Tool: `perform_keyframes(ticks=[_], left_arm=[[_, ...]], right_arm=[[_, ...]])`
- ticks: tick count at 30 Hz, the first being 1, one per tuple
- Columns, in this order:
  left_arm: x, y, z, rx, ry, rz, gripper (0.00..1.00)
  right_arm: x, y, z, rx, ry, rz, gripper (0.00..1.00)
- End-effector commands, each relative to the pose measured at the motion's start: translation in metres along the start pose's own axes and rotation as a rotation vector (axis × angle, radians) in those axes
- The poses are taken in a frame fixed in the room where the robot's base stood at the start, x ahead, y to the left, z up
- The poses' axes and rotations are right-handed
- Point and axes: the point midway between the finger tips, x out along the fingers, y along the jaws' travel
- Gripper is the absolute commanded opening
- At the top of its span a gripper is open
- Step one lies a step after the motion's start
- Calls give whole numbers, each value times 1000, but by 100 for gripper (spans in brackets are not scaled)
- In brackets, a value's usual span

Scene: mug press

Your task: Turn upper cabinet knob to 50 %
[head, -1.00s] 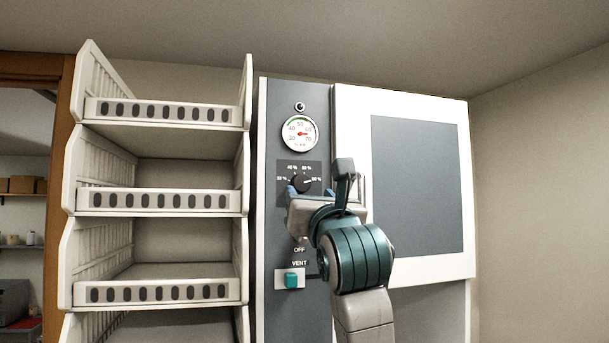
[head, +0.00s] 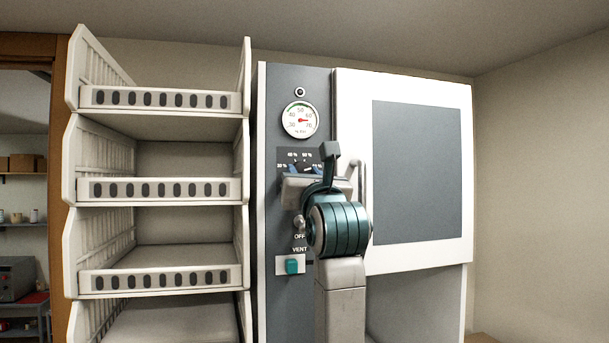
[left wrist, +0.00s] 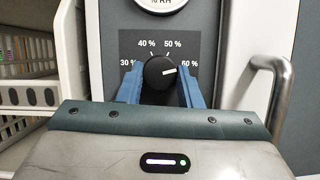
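The upper knob (left wrist: 157,73) is black and round, on a dark dial plate marked 30 %, 40 %, 50 % and 60 %. Its white pointer line points right, close to the 60 % mark. My left gripper (left wrist: 160,88) is open, with one blue finger on each side of the knob. I cannot tell whether the fingers touch it. In the head view, my left gripper (head: 304,170) is in front of the dial plate (head: 284,154) and hides most of the knob. My right gripper is not in view.
A round gauge (head: 300,120) sits above the dial. Below are a small OFF knob (head: 299,222) and a teal VENT switch (head: 291,266). A vertical door handle (left wrist: 274,85) stands close right of the gripper. White shelving (head: 160,190) is on the left.

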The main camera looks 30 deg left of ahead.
Motion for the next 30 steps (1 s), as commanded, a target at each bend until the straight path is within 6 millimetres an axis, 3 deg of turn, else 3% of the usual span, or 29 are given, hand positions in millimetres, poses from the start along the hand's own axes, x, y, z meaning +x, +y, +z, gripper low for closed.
perform_keyframes(ticks=[8, 14, 30], left_arm=[[-1, -1, -2, -28, 1, 11, 9], [-2, -2, -4, -119, 0, 49, 9], [-1, -5, 0, -545, 0, 225, 9]], right_arm=[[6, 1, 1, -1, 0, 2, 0], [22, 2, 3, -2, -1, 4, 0], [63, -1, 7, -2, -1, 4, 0]])
